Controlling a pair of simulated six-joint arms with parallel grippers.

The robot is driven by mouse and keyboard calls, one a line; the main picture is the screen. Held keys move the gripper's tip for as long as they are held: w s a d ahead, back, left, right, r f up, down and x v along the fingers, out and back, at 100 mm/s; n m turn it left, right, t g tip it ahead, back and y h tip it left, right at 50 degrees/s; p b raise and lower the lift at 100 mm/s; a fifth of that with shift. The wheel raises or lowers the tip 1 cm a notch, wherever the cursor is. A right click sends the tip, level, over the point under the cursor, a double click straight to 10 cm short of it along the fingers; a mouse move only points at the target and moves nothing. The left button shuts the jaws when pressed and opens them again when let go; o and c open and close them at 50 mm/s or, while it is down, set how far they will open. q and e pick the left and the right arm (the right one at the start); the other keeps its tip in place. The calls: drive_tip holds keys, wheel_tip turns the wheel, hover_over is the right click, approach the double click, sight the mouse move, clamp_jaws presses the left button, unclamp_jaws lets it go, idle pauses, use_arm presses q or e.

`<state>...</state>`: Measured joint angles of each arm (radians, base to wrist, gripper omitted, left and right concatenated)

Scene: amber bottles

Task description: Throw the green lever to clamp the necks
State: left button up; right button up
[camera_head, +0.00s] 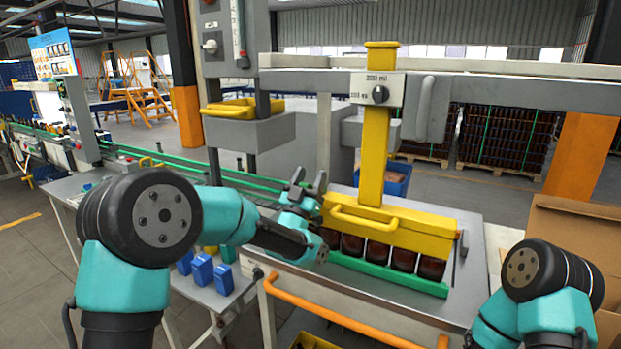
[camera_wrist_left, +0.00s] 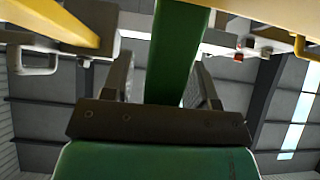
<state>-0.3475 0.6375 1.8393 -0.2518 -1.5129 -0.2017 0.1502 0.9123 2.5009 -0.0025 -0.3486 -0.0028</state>
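In the left wrist view a broad green bar (camera_wrist_left: 178,50), apparently the green lever, runs between my two fingers. A gap shows between the left finger and the bar; contact on the right side is unclear. In the head view my left gripper (camera_head: 309,181) is beside the left end of the yellow clamp head (camera_head: 390,232), fingers up and apart. I cannot make out the lever there. Amber bottles (camera_head: 378,251) stand in a row under the clamp head in a green tray (camera_head: 390,274); their necks are hidden. My right arm shows at lower right, its gripper out of view.
An orange rail (camera_head: 335,317) runs along the front. Blue blocks (camera_head: 202,270) sit on a side table at left. A cardboard box (camera_head: 570,235) stands at right.

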use_arm(q)
drive_tip(key=shift+s+f, duration=0.1)
drive_tip(key=v, duration=1.7)
drive_tip(key=shift+a+f, duration=0.1)
